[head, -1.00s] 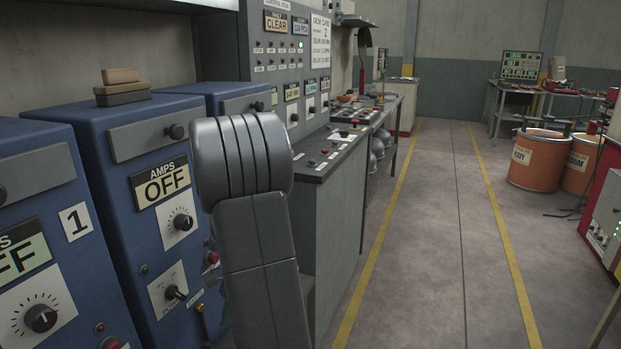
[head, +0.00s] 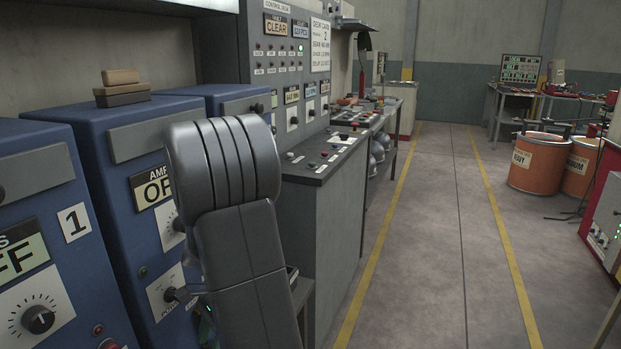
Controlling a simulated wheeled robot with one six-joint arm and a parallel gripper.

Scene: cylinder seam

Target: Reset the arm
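My arm shows in the head view as a thick grey link with a rounded, ribbed joint, upright in front of the blue cabinets and the control desk. It hides part of the near cabinet's AMPS sign, dial and power switch. My gripper is not visible in this view, so its fingers and anything in them cannot be seen.
A control desk (head: 320,160) stands behind my arm. An aisle (head: 455,230) between yellow lines is clear. Orange drums (head: 535,165) and a red machine (head: 605,205) stand right.

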